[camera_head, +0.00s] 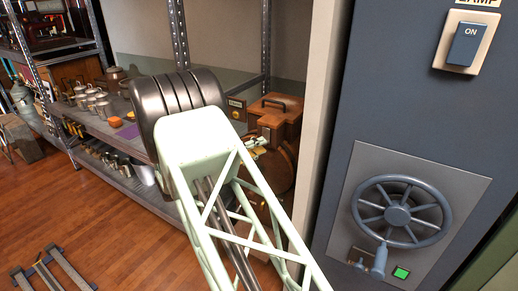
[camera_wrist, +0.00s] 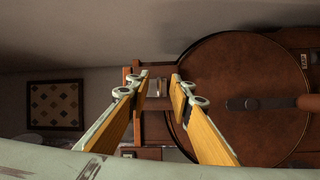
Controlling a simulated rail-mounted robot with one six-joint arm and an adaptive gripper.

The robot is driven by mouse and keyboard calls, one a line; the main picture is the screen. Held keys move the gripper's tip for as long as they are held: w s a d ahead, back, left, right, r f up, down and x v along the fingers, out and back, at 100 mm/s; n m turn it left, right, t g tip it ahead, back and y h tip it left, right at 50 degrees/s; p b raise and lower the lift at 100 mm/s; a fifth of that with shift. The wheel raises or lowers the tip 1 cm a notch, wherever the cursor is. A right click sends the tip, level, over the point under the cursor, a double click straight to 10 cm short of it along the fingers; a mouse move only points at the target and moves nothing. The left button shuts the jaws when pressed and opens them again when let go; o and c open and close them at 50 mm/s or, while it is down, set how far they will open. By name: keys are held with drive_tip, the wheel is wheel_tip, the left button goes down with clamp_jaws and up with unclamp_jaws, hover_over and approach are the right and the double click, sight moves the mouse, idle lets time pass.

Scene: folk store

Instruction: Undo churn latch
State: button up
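The wooden churn (camera_head: 281,168) stands on the shelf at the centre right of the head view, partly hidden behind my arm. In the wrist view its large round reddish-brown face (camera_wrist: 235,75) fills the right, with a dark bar and a wooden grip on it. My gripper (camera_wrist: 161,84) is open. Its two pale fingers with yellow-brown inner faces reach toward the wooden frame at the left edge of the round face. A small metal piece (camera_wrist: 158,88), perhaps the latch, shows between the fingertips. I cannot tell whether the fingers touch anything.
A metal shelf (camera_head: 112,139) with several cups and jars runs to the left. A blue-grey panel with a handwheel (camera_head: 397,215) and an "ON" switch (camera_head: 465,45) stands close on the right. A checkered board (camera_wrist: 55,105) shows at left in the wrist view. Wooden floor lies lower left.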

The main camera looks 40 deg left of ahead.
drive_tip(key=shift+w, duration=0.25)
clamp_jaws()
drive_tip(key=shift+s+r, duration=0.1)
drive_tip(key=shift+r, duration=0.1)
wheel_tip(320, 180, up, 8)
drive_tip(key=s+n+g+y+p, duration=0.1)
drive_tip(key=n+g+p, duration=0.3)
drive_tip(key=g+p, duration=0.9)
drive_tip(key=p, duration=0.8)
drive_tip(key=shift+s+d+r+p, duration=0.15)
drive_tip(key=shift+d+p, duration=0.05)
drive_tip(key=shift+p, duration=0.1)
drive_tip(key=shift+g+p, duration=0.5)
drive_tip(key=shift+p, duration=0.1)
